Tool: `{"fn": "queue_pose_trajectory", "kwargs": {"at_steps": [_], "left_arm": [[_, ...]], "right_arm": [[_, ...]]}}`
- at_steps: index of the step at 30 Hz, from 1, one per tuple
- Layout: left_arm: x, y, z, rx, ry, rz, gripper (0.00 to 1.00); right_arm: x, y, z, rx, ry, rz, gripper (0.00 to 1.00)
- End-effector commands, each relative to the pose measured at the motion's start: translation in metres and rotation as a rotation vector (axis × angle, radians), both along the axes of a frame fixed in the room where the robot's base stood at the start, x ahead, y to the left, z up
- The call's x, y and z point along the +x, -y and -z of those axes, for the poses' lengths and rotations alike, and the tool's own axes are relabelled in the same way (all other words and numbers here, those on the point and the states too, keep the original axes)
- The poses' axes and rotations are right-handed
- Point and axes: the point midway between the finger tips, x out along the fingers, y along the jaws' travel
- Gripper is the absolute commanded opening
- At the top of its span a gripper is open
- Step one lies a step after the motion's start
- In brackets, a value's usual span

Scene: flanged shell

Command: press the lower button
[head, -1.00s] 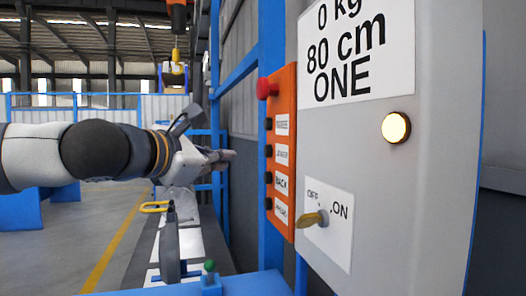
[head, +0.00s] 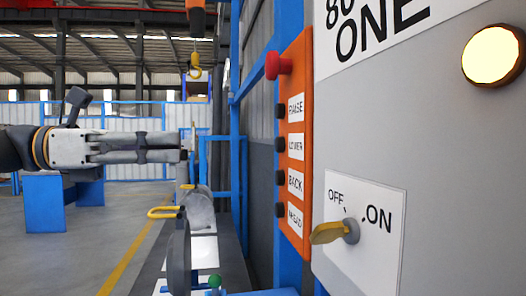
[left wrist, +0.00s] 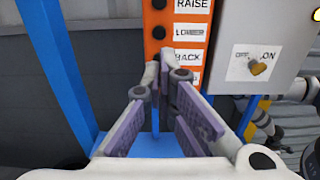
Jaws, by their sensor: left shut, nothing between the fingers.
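The orange button panel (head: 293,140) hangs on a blue post, with several black buttons beside labels RAISE, LOWER, BACK and AHEAD. The lower button (head: 280,145) is second from the top, beside its LOWER label (head: 295,146). In the left wrist view, the lower button (left wrist: 158,32) shows above the fingertips. My left gripper (head: 184,155) is shut and empty, pointing right in the head view. Its tips are left of the panel, with a visible gap in that view. In the left wrist view, the gripper (left wrist: 165,62) overlaps the panel near the BACK row.
A red knob (head: 277,66) sticks out at the panel's top. A grey cabinet (head: 420,150) with a yellow OFF/ON switch (head: 335,232) and a lit lamp (head: 492,55) stands at the right. Blue posts and a railing (head: 237,150) stand behind.

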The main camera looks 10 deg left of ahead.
Motion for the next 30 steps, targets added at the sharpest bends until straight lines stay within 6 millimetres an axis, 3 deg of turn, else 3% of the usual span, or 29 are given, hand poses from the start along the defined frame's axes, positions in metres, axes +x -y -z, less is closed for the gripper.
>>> {"fn": "queue_pose_trajectory", "kwargs": {"at_steps": [11,24,30], "left_arm": [[0.003,0.008,0.0,0.002,-0.001,0.003,0.0],[0.038,0.094,0.001,0.002,-0.002,0.006,0.0],[0.049,0.121,-0.001,0.0,0.001,0.003,0.0]], "right_arm": [[-0.001,0.0,0.001,0.0,-0.004,0.0,0.4],[-0.012,0.0,0.013,0.0,-0.041,-0.001,0.4],[-0.014,0.0,0.014,0.0,-0.046,-0.001,0.4]]}}
